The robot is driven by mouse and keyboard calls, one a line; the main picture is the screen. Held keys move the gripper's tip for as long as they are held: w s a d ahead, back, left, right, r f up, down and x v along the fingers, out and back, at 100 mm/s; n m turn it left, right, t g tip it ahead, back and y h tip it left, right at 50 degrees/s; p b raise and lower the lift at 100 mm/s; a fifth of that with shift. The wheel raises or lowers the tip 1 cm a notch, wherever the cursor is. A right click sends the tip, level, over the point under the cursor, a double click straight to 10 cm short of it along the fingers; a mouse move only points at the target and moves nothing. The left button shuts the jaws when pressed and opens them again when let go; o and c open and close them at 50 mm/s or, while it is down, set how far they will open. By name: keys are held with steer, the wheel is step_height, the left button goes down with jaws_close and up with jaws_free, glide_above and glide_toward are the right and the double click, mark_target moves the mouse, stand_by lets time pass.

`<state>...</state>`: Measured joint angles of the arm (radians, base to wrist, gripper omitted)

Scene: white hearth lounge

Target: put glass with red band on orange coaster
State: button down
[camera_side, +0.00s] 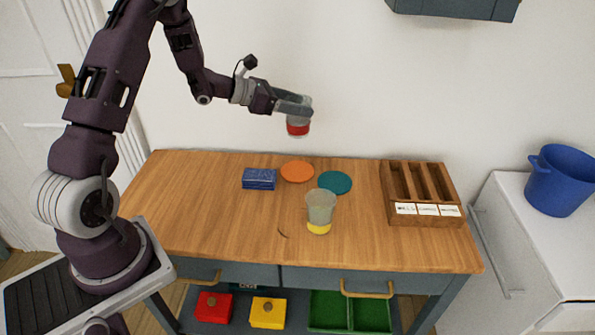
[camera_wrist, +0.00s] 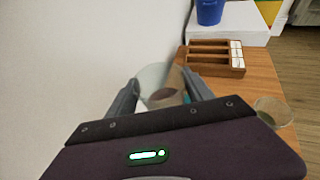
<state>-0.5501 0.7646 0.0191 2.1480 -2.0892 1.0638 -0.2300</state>
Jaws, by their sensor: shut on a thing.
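The glass with the red band (camera_side: 298,127) is held up in the air above the back of the table in the side view. My gripper (camera_side: 300,107) is shut on it. In the wrist view the glass (camera_wrist: 160,86) shows between the two fingers of my gripper (camera_wrist: 158,92). The orange coaster (camera_side: 297,171) lies flat and bare on the table, well below the glass. In the wrist view I cannot see the orange coaster.
A teal coaster (camera_side: 336,182) lies right of the orange one, and a blue box (camera_side: 259,179) lies left. A glass with a yellow band (camera_side: 319,212) stands in front. A wooden compartment box (camera_side: 421,194) stands at the right. The table's left front is clear.

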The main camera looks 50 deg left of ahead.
step_height(320, 180, down, 13)
steer(key=shift+r, duration=0.1)
stand_by(0.3)
steer(key=shift+c, duration=2)
jaws_free()
